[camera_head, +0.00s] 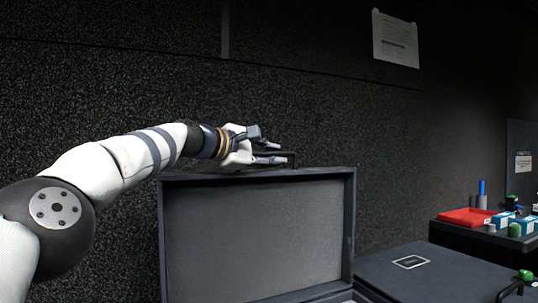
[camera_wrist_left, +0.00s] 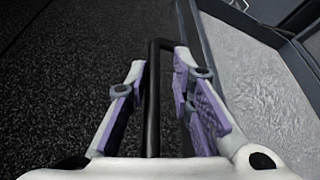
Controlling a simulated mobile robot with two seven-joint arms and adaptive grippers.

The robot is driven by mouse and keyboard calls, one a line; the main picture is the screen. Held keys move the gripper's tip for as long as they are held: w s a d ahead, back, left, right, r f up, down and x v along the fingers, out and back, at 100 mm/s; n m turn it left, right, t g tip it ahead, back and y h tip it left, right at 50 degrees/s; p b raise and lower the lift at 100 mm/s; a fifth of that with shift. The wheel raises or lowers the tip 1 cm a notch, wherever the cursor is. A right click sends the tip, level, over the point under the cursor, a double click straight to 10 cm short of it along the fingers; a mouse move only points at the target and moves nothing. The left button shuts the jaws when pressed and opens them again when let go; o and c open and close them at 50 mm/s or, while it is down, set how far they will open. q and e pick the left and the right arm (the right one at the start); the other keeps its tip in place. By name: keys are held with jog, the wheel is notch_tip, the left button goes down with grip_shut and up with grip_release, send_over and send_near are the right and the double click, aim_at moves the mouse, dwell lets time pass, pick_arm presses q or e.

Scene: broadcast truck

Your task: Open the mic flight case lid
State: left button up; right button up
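The mic flight case lid (camera_head: 258,240) stands raised, about upright, with its grey inner lining facing me. My left gripper (camera_head: 268,151) is at the lid's top edge, level and pointing right. In the left wrist view, a black handle bar (camera_wrist_left: 153,100) passes between the two fingers of my left gripper (camera_wrist_left: 160,62). The fingers are apart, with gaps showing on both sides of the bar. The lid's lining also shows in the left wrist view (camera_wrist_left: 265,90). Only a little of the case's lower part shows at the bottom edge of the head view. My right gripper is not in view.
A dark flat-topped case (camera_head: 430,272) with a pale label stands right of the lid. Behind it, a dark table holds a red tray (camera_head: 467,217), a blue-topped cylinder (camera_head: 482,193) and several small green and blue items. A dark textured wall is close behind the lid.

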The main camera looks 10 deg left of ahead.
pick_arm(q)
jog(key=shift+s+a+r, duration=0.1)
jog(key=shift+s+a, duration=0.2)
jog(key=v, duration=1.1)
